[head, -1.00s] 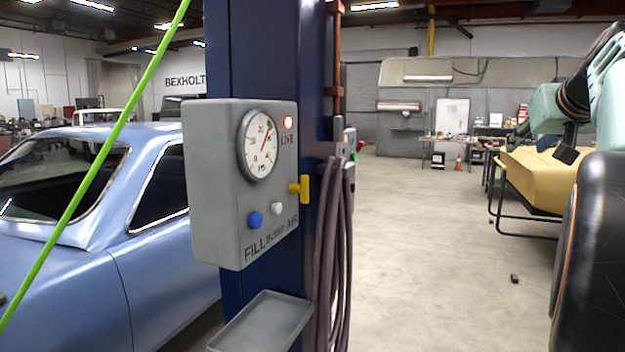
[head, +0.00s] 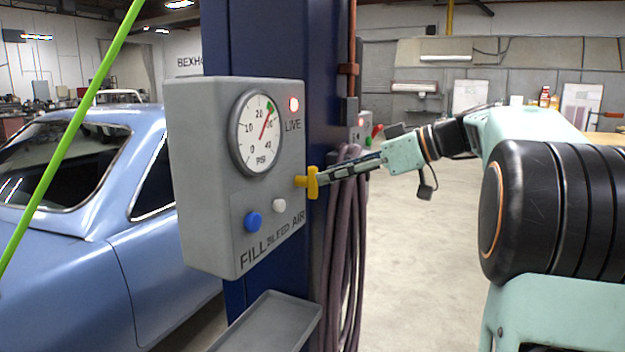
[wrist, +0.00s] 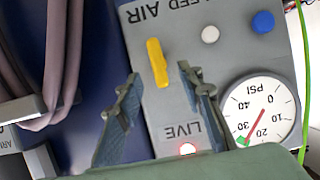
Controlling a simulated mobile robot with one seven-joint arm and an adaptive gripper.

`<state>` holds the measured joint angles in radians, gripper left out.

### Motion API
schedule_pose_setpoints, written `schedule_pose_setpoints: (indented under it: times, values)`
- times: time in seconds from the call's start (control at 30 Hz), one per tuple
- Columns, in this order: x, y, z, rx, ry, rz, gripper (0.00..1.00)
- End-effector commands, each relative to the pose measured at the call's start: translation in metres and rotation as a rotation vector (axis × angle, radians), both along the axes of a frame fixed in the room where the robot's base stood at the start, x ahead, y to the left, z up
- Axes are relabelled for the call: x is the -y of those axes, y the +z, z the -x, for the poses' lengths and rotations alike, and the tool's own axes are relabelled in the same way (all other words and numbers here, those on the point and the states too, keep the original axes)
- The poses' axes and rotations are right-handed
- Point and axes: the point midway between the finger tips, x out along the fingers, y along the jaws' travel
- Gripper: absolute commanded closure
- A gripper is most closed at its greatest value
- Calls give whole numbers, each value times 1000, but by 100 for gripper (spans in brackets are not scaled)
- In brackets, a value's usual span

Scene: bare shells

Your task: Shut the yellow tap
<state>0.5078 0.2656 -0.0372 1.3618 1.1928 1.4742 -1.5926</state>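The yellow tap (head: 313,182) sticks out of the right side of a grey control box (head: 205,180) on a blue post. Its handle bar stands about upright. My gripper (head: 325,178) reaches in from the right, its fingertips close to the tap. In the wrist view the two fingers of my gripper (wrist: 159,76) are open and spread. The tap (wrist: 157,62) shows just ahead of the gap between the fingertips, nearer the left one. I cannot tell whether a finger touches it. The gauge (head: 257,133) needle points near 30, and the red LIVE lamp (head: 294,104) is lit.
A blue knob (head: 253,222) and a white knob (head: 279,205) sit on the box front. A grey tray (head: 268,322) is below. Purple hose (head: 345,250) hangs beside the post, under my gripper. A blue car (head: 80,240) stands at left. Open floor lies right.

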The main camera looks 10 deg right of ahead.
Motion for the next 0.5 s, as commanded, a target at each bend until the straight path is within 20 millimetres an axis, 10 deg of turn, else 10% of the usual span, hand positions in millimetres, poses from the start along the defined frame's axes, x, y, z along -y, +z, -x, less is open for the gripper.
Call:
schedule_pose_setpoints:
  times: [0.5]
  values:
    - [-41, -22, -31, 0, -3, 1, 65]
